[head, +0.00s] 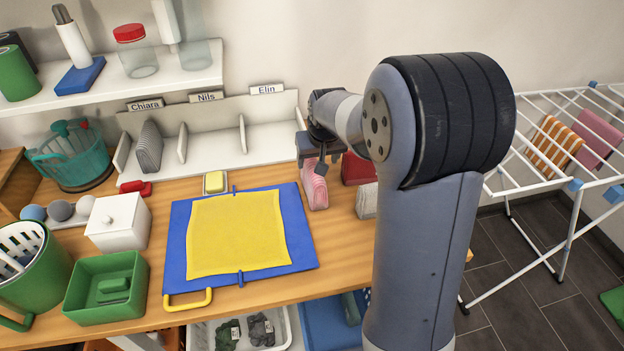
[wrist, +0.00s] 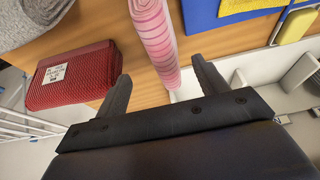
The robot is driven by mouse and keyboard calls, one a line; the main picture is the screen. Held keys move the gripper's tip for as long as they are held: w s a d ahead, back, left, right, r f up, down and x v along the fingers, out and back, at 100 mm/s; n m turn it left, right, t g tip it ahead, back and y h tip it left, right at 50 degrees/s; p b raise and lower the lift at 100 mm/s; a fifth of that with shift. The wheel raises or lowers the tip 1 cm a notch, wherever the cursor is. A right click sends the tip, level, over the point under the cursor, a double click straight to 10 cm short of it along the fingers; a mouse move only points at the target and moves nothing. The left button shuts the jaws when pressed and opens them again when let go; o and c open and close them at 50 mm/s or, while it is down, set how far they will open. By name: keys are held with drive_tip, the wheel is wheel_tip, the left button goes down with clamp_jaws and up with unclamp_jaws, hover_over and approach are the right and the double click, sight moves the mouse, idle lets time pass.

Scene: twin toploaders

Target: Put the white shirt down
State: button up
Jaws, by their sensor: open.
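My gripper (head: 318,150) is open over the right part of the table, in front of the Elin end of the rack. In the wrist view my open gripper (wrist: 160,72) has a pink striped folded cloth (wrist: 153,32) in line with the gap between its fingers. The cloth also shows in the head view (head: 315,187), standing on edge, and neither finger visibly presses on it. I cannot pick out a plainly white shirt. A pale grey folded cloth (head: 366,202), partly hidden by my arm, stands to the right; it may be the one at the wrist view's top left (wrist: 35,10).
A yellow cloth (head: 235,235) lies flat on a blue board (head: 305,255). The rack (head: 215,160) holds a grey folded cloth (head: 149,147). A drying rack (head: 545,235) stands right.

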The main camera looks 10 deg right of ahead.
drive_tip(key=x, duration=0.3)
drive_tip(key=shift+r, duration=0.1)
drive_tip(key=x, duration=0.1)
drive_tip(key=p+x, duration=0.1)
drive_tip(key=x, duration=0.2)
drive_tip(key=shift+w+a+p, duration=0.25)
drive_tip(key=shift+p, duration=0.1)
drive_tip(key=shift+w+f, duration=0.25)
drive_tip(key=shift+f, duration=0.3)
drive_tip(key=shift+f+b, duration=0.25)
drive_tip(key=shift+b, duration=0.05)
drive_tip(key=c, duration=1.3)
drive_tip(key=shift+r, duration=0.1)
